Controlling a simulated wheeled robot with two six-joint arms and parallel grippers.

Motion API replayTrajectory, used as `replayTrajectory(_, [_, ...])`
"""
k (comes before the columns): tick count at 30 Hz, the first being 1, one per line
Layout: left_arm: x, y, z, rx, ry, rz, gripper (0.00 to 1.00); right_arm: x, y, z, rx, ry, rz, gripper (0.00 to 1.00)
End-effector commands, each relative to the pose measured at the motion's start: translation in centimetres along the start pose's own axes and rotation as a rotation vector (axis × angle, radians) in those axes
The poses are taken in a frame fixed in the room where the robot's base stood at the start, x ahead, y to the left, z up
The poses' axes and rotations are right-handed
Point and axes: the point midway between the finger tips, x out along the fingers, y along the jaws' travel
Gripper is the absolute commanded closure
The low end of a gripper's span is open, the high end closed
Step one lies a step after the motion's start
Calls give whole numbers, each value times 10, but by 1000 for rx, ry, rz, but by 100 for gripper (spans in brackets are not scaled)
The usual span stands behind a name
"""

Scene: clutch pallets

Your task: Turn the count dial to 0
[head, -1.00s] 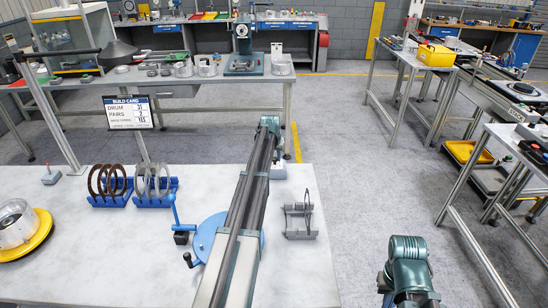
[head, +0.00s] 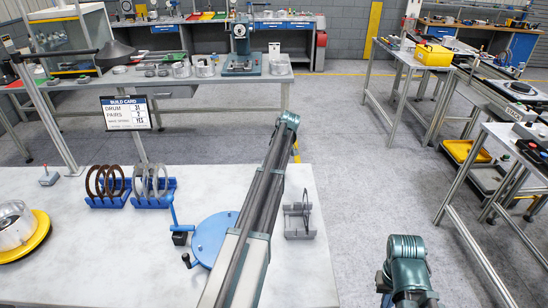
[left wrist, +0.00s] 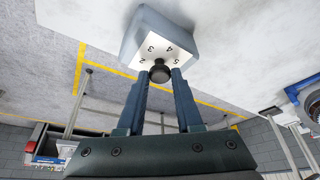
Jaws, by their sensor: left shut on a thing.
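The count dial is a light grey box (left wrist: 160,38) with a white face, large in the left wrist view. The numerals 2, 3, 4 and 5 show on the face around a dark round knob (left wrist: 159,72). My left gripper (left wrist: 159,78) is shut on the knob, one finger at each side. The knob's pointer cannot be made out, and no 0 is readable. In the head view my left arm hides the dial and the left gripper. My right arm shows at the lower right of the head view, but its gripper does not.
On the white table (head: 110,260) are a blue disc fixture (head: 210,238), blue racks with dark rings (head: 106,183) and grey rings (head: 150,183), a grey wire rack (head: 299,222) and a yellow-rimmed drum (head: 18,230). A build card (head: 126,112) stands behind. Grey floor lies beyond the right edge.

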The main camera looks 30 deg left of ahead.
Motion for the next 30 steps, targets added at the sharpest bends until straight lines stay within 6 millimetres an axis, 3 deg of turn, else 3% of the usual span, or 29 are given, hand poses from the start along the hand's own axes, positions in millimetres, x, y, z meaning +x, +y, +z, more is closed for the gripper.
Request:
replayTrajectory(10, [0,2,0,-108,-1,-44,100,0,0,0,0,0,0,100])
replayTrajectory(26, [0,1,0,-126,-2,-51,100,0,0,0,0,0,0,100])
replayTrajectory(27, [0,1,0,-126,-2,-51,60,0,0,0,0,0,0,100])
replayTrajectory(30, [0,1,0,-125,-1,-51,42,0,0,0,0,0,0,100])
